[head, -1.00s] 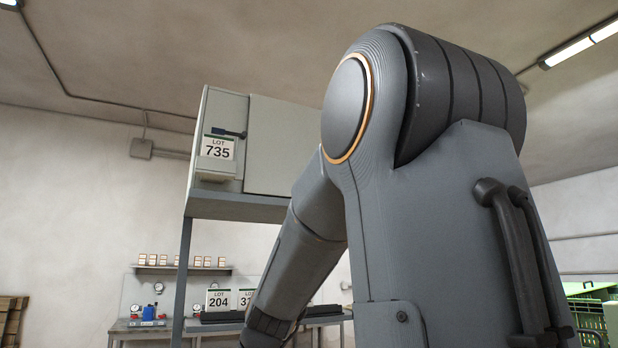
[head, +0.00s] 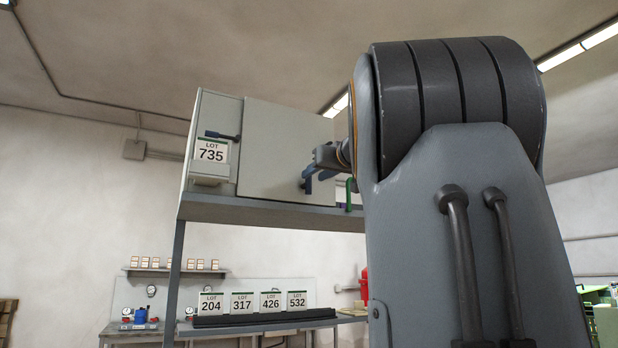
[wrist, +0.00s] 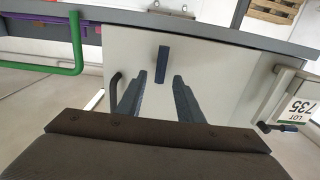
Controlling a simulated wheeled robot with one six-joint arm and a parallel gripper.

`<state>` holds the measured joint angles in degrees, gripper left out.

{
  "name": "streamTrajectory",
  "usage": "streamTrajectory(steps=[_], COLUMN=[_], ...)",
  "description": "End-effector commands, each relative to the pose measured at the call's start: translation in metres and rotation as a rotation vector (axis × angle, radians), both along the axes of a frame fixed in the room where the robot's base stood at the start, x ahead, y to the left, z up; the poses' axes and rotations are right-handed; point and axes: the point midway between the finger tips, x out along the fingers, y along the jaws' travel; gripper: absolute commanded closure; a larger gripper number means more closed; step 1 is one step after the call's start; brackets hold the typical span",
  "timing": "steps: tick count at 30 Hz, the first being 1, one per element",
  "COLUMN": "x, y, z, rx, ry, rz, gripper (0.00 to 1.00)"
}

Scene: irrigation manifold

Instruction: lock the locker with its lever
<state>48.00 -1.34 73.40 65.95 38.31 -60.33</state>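The locker (head: 285,135) is a pale grey cabinet on a raised shelf, its door shut or nearly so. In the wrist view, its door (wrist: 215,75) fills the middle. A short blue lever (wrist: 162,63) stands out from the door, ahead of and between my fingertips. A dark curved handle (wrist: 115,92) lies left of it. Another dark lever (head: 222,136) sits above the LOT 735 card (head: 211,151); its blue end also shows in the wrist view (wrist: 287,127). My gripper (wrist: 160,78) is open and empty, facing the door; contact cannot be told. In the head view, my arm partly hides it.
The locker's shelf (head: 260,212) runs under it. A green bent bar (wrist: 75,50) shows left in the wrist view, beside the locker. Below stand a bench with LOT cards (head: 270,303) and a small wall shelf (head: 175,269). Open air lies before the door.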

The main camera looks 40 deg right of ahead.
Motion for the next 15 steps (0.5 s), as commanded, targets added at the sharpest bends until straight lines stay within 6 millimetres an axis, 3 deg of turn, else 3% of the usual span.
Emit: streamTrajectory(steps=[6, 15], x=[0.033, 0.051], y=[-0.008, -0.012], z=[0.002, 0.0], rx=[0.002, 0.0], ry=[0.001, 0.001], rz=[0.002, 0.0], gripper=[0.67, 0.67])
